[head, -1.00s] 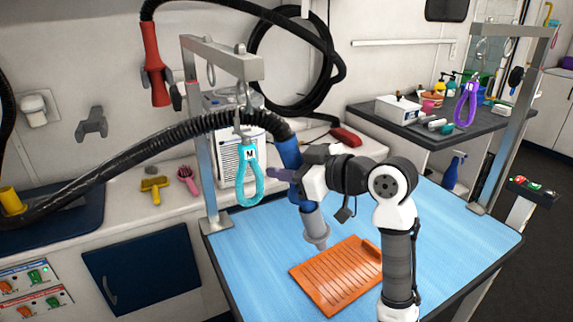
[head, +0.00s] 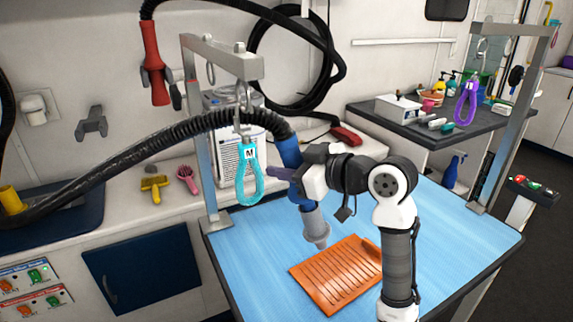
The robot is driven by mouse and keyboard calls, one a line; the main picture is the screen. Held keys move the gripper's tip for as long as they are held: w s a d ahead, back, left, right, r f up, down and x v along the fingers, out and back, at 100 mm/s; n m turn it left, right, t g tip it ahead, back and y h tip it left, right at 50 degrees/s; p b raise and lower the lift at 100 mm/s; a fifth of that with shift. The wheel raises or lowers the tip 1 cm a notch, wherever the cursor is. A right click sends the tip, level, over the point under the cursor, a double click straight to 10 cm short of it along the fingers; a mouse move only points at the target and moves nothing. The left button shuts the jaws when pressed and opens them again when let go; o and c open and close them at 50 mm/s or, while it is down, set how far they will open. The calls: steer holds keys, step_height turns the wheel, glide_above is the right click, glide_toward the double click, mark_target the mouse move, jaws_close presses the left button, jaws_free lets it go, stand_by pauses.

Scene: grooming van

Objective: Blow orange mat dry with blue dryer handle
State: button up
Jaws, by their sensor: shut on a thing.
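The orange mat (head: 330,277) lies flat on the blue grooming table, with grooves across its top; my arm hides part of its right side. The blue dryer handle (head: 290,153) is held in my gripper (head: 300,182), which is shut on it. Its grey nozzle (head: 316,228) points down, above the mat's far left edge, apart from the mat. A black ribbed hose (head: 160,145) runs from the handle's top to a yellow fitting (head: 12,200) at the left.
A cyan loop (head: 250,178) hangs from a grey post arm, close left of the handle. A purple loop (head: 466,102) hangs at the right post. A red handle (head: 155,60) hangs on the wall. The blue table top (head: 450,230) is clear right of my arm.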

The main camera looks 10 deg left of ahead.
stand_by(0.6)
steer(key=shift+s+d+b, duration=0.3)
steer(key=shift+s+d, duration=1.55)
steer(key=shift+s, duration=0.15)
stand_by(0.5)
steer(key=w+d, duration=0.5)
steer(key=shift+d, duration=0.3)
steer(key=shift+r+p, duration=0.15)
steer(key=shift+p, duration=0.15)
stand_by(0.6)
